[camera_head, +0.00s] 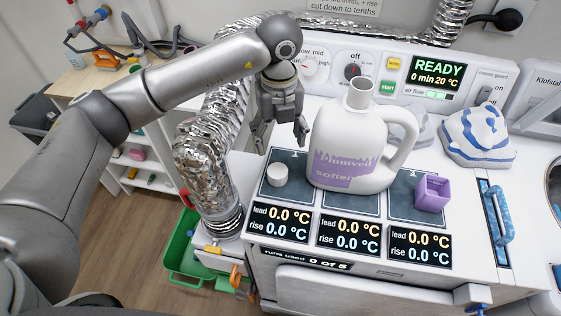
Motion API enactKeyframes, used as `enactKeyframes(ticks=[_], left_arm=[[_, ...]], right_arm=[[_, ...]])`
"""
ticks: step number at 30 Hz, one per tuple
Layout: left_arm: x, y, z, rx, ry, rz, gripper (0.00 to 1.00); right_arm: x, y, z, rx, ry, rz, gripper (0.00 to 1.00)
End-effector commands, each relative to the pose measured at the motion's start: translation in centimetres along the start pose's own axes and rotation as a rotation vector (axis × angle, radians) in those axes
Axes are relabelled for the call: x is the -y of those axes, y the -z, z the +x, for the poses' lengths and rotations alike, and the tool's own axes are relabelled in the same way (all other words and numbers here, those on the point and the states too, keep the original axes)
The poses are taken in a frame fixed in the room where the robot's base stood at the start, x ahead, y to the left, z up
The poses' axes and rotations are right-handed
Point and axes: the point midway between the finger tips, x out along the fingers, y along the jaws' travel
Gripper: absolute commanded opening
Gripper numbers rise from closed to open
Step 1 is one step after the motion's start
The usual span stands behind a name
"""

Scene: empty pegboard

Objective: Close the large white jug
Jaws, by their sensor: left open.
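The large white jug (349,137) with a purple label stands upright on the middle dark pad of the white machine top. Its neck (360,93) is open at the top, and its handle is on the right. A small white round cap (278,174) lies on the left pad, apart from the jug. My left gripper (281,146) is open and empty, pointing down above and behind the cap, left of the jug. My right gripper is not in view.
A purple open box (432,193) sits on the right pad. A silver foil duct (208,165) stands left of the machine top. A control panel (395,75) rises behind the jug. A green crate (184,262) is on the floor.

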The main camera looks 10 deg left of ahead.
Motion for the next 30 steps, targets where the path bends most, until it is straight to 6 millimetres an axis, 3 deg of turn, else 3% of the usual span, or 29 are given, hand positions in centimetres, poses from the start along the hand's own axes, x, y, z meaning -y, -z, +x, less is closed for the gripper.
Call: enactKeyframes(ticks=[6, 11, 16, 22, 30], left_arm=[[0.0, 0.1, 0.0, -0.002, 0.002, 0.002, 0.68], [0.0, 0.1, 0.3, -0.003, 0.001, 0.002, 0.68], [-0.1, 0.2, 2.7, -0.006, -0.001, 0.001, 0.68], [0.0, 0.2, 5.2, -0.004, 0.001, 0.003, 0.68], [0.0, 0.1, 5.7, -0.002, 0.003, 0.003, 0.68]], right_arm=[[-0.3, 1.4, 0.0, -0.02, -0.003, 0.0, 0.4], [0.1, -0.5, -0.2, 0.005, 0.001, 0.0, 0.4], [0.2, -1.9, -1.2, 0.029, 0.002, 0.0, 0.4], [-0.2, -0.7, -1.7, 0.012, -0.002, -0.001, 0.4], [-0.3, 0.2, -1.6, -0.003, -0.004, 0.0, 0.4]])
